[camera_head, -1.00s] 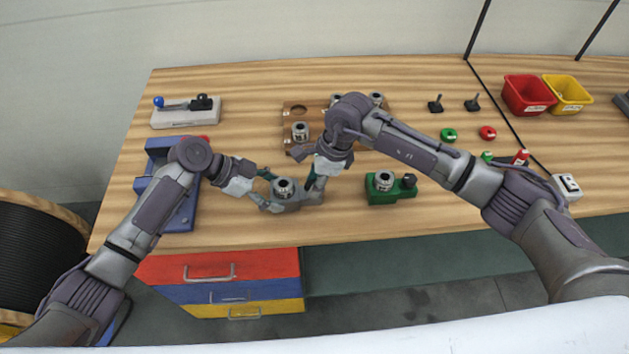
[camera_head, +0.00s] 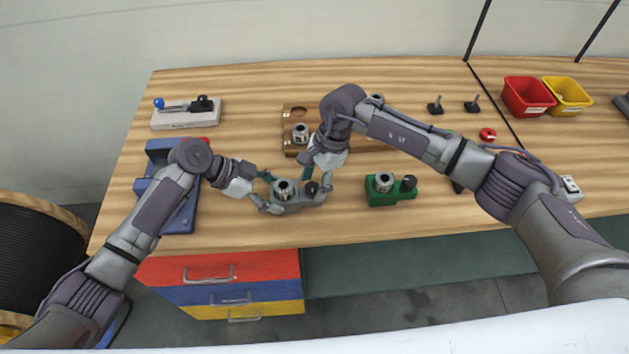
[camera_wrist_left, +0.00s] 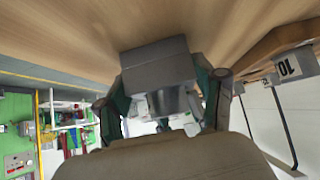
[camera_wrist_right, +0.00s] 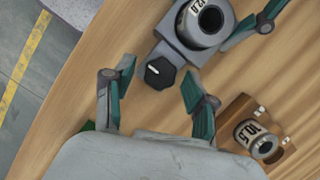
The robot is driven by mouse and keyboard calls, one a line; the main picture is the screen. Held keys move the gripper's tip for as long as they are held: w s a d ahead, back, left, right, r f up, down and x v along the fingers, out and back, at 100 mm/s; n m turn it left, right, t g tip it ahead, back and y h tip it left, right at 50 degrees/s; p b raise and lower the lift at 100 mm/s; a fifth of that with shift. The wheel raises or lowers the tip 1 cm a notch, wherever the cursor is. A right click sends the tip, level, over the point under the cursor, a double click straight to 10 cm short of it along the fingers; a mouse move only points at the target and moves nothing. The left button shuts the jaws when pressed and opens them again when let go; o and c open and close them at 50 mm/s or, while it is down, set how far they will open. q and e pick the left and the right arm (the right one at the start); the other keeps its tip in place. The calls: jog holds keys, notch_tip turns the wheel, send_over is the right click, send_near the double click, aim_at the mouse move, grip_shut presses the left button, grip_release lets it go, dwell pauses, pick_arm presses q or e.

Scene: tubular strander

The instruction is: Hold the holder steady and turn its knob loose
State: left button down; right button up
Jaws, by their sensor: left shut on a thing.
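The grey holder (camera_head: 292,204) sits on the bench near its front edge, with a metal bushing (camera_head: 283,189) standing in it. Its black knob (camera_head: 311,188) is at the right end. In the right wrist view the knob (camera_wrist_right: 160,73) shows a white mark on top. My left gripper (camera_head: 265,193) is shut on the holder's left end; the left wrist view shows the grey holder (camera_wrist_left: 158,65) at its fingers. My right gripper (camera_wrist_right: 159,77) is open, one finger on each side of the knob, with visible gaps. The knob's underside is hidden.
A green holder (camera_head: 390,196) with its own bushing and black knob stands to the right. A wooden block (camera_head: 291,150) with bushings is behind, partly hidden by my right arm. A blue stand (camera_head: 182,215) is at left. Red (camera_head: 527,96) and yellow (camera_head: 569,95) bins are at back right.

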dwell(0.5)
jog(key=shift+v, duration=2.5)
pick_arm(q)
jog(key=shift+c, duration=0.2)
grip_release()
jog(key=v, duration=1.2)
jog(key=shift+s, duration=0.1)
pick_arm(e)
jog(key=shift+s+f, duration=0.1)
jog(key=shift+s, duration=0.05)
